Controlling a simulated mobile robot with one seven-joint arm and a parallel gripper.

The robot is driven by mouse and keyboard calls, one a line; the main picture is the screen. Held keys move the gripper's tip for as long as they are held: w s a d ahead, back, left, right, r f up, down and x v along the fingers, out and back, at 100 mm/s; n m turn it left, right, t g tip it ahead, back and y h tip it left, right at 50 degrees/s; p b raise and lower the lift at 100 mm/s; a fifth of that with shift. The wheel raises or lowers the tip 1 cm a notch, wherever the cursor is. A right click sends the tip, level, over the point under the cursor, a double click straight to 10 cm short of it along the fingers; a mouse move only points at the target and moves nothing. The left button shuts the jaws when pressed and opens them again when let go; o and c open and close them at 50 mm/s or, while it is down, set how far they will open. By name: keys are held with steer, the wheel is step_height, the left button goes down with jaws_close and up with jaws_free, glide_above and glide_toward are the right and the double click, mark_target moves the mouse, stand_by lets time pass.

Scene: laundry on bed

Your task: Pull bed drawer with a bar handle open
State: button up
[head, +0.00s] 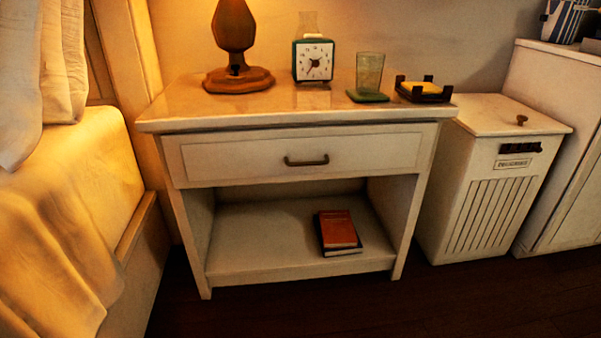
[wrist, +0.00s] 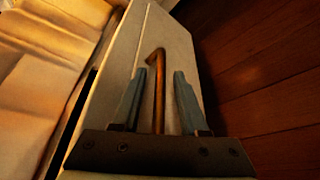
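In the wrist view a pale drawer front (wrist: 177,50) runs tilted up the middle, with a brown bar handle (wrist: 158,85) on it. My gripper (wrist: 160,73) is open, one finger on each side of the bar. I see gaps between the bar and both fingers; any contact is unclear. The handle's near end is hidden by the gripper body. A dark gap (wrist: 90,78) shows along the panel's left edge. The head view shows neither my gripper nor this handle; the bed (head: 75,205) is at its left edge.
A nightstand (head: 290,122) with its own bar-handled drawer (head: 306,160), shut, stands beside the bed. Its top holds a lamp (head: 236,40), clock (head: 313,60) and glass (head: 369,72). A white bin (head: 487,195) stands right. Dark wooden floor (head: 330,305) in front is clear.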

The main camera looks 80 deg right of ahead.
stand_by(0.6)
steer(key=p+v, duration=0.2)
steer(key=v, duration=1.1)
steer(key=shift+f, duration=0.15)
